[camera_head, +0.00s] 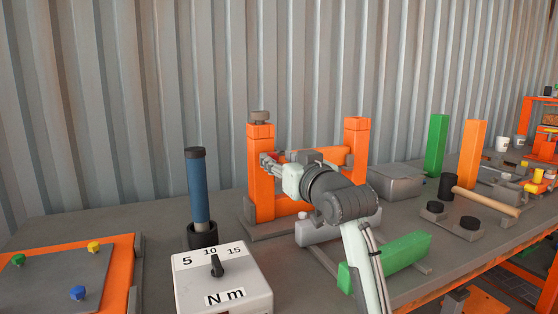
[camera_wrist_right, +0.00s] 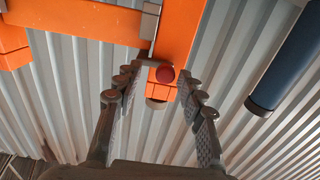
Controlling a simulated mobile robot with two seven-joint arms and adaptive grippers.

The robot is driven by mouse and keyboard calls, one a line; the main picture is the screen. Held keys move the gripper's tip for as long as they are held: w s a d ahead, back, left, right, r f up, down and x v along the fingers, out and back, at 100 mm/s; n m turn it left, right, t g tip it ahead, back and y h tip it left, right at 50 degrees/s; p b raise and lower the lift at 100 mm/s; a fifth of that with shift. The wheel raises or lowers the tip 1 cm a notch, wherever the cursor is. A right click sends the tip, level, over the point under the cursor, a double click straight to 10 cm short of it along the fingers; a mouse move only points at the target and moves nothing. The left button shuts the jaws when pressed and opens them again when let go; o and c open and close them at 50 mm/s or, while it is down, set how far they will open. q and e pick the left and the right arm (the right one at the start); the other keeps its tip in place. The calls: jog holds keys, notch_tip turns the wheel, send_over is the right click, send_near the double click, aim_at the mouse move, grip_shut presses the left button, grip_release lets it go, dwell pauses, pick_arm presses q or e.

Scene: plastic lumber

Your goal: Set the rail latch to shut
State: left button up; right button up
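My right gripper (camera_head: 268,161) is at the left post in the head view. In its wrist view the gripper (camera_wrist_right: 160,76) is open, its fingers apart on either side of the knob; I cannot tell whether either touches it. My left gripper is not in view.
A blue-handled tool (camera_head: 198,190) stands upright left of the frame, behind a white torque dial box (camera_head: 222,280). A green block (camera_head: 395,258) lies under my right arm. A grey box (camera_head: 396,183) is right of the frame. The corrugated wall (camera_head: 120,90) stands behind.

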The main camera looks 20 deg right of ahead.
jog(key=s, duration=0.7)
jog(key=shift+s, duration=0.25)
jog(key=shift+s+d, duration=0.1)
